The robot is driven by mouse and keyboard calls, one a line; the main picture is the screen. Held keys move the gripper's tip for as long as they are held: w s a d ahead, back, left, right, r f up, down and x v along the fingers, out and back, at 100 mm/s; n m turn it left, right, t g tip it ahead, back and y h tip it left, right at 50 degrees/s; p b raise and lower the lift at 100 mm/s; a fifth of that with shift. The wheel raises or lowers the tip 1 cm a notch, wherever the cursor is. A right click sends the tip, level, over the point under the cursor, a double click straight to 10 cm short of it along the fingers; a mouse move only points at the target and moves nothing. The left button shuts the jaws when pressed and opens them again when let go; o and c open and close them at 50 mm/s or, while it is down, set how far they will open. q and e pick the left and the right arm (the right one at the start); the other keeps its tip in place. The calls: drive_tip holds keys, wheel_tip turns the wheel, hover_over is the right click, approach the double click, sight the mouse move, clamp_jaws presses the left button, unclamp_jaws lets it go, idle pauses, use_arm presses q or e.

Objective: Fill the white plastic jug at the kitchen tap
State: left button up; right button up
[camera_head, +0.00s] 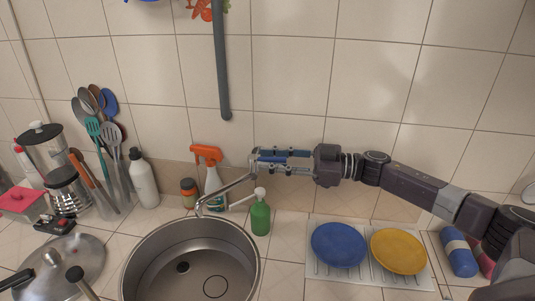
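The metal tap (228,191) reaches over the back edge of the round steel sink (252,275), its spout bending down at the left. My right gripper (257,162) comes in from the right at the tap's upper end. Its fingertips overlap the tap there, and I cannot tell whether they touch or grip it. No water shows at the spout. The sink looks empty, with a dark drain and a thin dark ring on its floor. I see no white plastic jug in this view. My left gripper is not in view.
A green pump bottle (260,217) and an orange-topped spray bottle (212,183) stand close to the tap. A white bottle (144,180), utensils and a pot lid (70,262) crowd the left. Blue (338,245) and yellow (398,251) plates lie on a rack at right.

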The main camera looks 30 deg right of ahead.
drive_tip(key=shift+w+a, duration=0.25)
drive_tip(key=shift+s, duration=0.1)
clamp_jaws()
